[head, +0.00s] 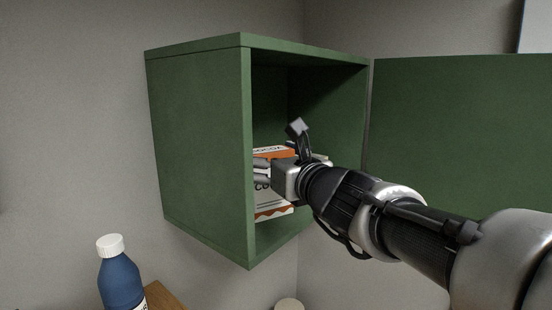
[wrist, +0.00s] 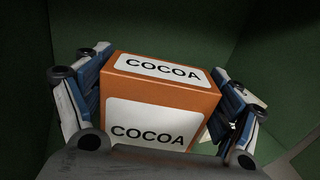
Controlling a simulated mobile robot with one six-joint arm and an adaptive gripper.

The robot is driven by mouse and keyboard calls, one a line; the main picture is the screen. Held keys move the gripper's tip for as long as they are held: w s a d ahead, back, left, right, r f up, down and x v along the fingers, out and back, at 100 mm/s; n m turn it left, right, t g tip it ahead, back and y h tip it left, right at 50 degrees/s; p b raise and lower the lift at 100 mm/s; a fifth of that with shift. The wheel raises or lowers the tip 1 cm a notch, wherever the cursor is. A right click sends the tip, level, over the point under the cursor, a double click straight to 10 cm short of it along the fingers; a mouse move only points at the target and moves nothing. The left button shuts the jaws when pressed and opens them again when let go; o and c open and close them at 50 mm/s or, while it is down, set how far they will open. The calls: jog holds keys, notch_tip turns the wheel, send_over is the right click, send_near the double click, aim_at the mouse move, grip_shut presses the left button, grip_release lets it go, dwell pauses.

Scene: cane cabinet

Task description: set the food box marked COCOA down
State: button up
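The food box marked COCOA is orange with white labels. In the wrist view the box (wrist: 158,92) sits between the two fingers of my gripper (wrist: 160,100), which press against its left and right sides. In the head view the box (head: 272,206) is inside the green cabinet (head: 200,150), low down near the cabinet floor. My gripper (head: 285,172) reaches in through the open front and covers part of the box. The box's underside is hidden, so I cannot tell whether it touches the cabinet floor.
The cabinet's green door (head: 460,125) stands open at the right. The upper part of the cabinet is empty. A blue bottle with a white cap (head: 121,280) stands below left on a wooden surface (head: 163,297). A pale round top (head: 289,304) shows at the bottom edge.

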jog(key=shift+o, duration=1.2)
jog(key=shift+r, duration=0.2)
jog(key=v, duration=1.2)
jog(key=shift+f, duration=0.1)
